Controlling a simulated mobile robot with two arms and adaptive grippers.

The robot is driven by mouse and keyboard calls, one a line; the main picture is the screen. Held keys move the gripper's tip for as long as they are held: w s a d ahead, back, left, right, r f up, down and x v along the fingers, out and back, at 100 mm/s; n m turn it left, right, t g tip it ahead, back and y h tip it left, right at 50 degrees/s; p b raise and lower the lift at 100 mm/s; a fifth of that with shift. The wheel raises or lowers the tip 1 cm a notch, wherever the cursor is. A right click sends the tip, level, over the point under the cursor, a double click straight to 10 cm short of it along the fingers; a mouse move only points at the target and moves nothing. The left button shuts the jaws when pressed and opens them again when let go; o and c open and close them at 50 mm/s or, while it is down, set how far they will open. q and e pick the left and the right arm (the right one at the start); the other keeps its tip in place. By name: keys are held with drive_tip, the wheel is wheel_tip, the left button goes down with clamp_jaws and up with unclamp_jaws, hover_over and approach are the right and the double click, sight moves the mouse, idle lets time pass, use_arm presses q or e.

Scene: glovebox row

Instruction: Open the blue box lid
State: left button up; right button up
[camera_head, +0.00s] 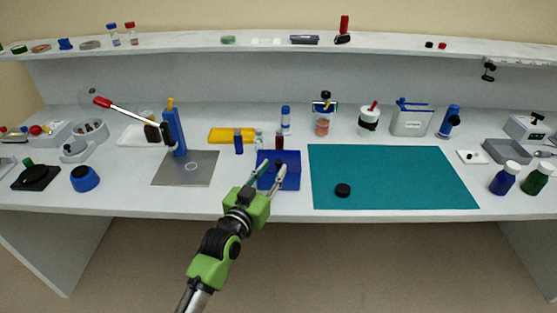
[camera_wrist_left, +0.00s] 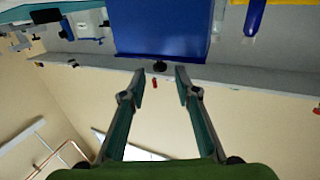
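The blue box (camera_head: 291,179) stands near the front edge of the bench, just left of the teal mat. I cannot tell for sure whether its lid is shut. My left gripper (camera_head: 268,170) is in front of the box, and its fingers overlap the box in the head view. In the left wrist view the box (camera_wrist_left: 160,30) fills the top middle, with a small dark knob (camera_wrist_left: 160,66) at its lower edge. The left fingers (camera_wrist_left: 160,82) are spread with a gap between them, and the knob appears in line with that gap. Nothing is held. My right gripper is not in view.
The teal mat (camera_head: 400,175) with a black disc (camera_head: 343,190) lies right of the box. A grey plate (camera_head: 185,168) lies to the left. Bottles, a yellow tray (camera_head: 231,135) and a dark red tube (camera_head: 279,140) stand close behind the box.

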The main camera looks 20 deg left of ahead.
sight(277, 164)
use_arm(q)
drive_tip(key=shift+w+d, duration=0.15)
drive_tip(key=shift+w, duration=1)
drive_tip(key=shift+w+d, duration=0.15)
drive_tip(key=shift+w, duration=1)
